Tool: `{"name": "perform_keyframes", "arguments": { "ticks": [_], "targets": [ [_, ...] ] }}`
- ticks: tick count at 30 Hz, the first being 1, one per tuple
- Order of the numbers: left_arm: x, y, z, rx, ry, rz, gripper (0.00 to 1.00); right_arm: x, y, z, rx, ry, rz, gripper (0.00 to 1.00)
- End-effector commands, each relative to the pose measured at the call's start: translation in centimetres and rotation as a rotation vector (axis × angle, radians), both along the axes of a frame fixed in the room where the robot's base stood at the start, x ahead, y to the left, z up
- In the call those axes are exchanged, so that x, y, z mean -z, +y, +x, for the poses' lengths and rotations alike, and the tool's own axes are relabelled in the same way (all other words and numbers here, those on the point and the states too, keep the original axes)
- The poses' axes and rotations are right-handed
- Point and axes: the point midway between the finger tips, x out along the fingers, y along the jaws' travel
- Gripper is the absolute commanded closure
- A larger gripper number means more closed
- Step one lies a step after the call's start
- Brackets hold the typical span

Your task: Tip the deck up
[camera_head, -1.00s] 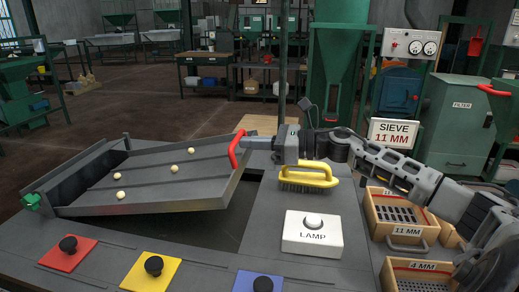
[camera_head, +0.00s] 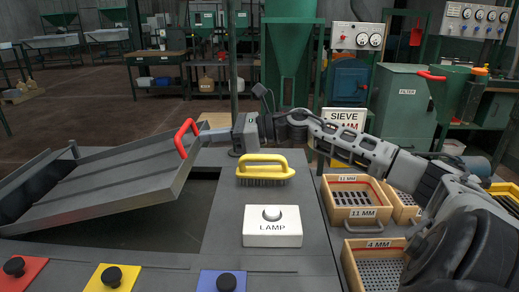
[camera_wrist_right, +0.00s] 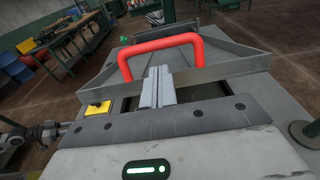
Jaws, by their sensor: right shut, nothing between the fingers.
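The deck (camera_head: 100,185) is a grey shallow tray at the left in the head view. It slants, its right side higher than its left, and its visible surface looks bare. A red handle (camera_head: 181,137) stands on its raised right side and shows in the wrist view (camera_wrist_right: 160,43). My right gripper (camera_head: 205,136) is shut and empty beside the handle. In the wrist view its fingertips (camera_wrist_right: 160,72) show between the handle's two legs; I cannot tell whether they touch it. The deck's far left end is cut off. My left gripper is out of view.
A yellow-handled brush (camera_head: 265,168) and a white lamp box (camera_head: 272,227) stand on the bench right of the deck. Red, yellow and blue knob plates line the front. Wooden sieve boxes (camera_head: 352,215) sit right, below my arm. A dark opening (camera_head: 195,205) lies beside the deck.

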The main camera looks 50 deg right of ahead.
Motion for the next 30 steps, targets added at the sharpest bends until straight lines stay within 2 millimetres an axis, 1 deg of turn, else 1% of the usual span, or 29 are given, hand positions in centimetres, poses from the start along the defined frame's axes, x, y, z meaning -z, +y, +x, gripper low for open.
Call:
{"name": "perform_keyframes", "arguments": {
  "ticks": [1, 2, 15, 18, 24, 30],
  "targets": [
    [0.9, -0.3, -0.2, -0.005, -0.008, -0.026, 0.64, 1.6, -0.2, -0.1, -0.004, 0.0, 0.0, 1.0],
    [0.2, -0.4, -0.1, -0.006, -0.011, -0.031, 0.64, 1.1, -0.6, -0.4, -0.002, 0.002, -0.002, 1.0],
    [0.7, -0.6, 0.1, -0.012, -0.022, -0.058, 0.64, 0.3, -3.6, -3.9, -0.005, 0.006, -0.003, 1.0],
    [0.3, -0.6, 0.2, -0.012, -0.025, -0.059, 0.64, 0.0, -4.4, -4.8, -0.006, 0.002, 0.002, 1.0],
    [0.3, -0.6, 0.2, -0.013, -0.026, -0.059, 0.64, -0.4, -6.0, -6.5, -0.004, 0.0, 0.001, 1.0],
    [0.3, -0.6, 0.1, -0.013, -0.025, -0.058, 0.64, -0.5, -6.8, -7.3, -0.004, 0.0, -0.001, 1.0]
  ]
}}
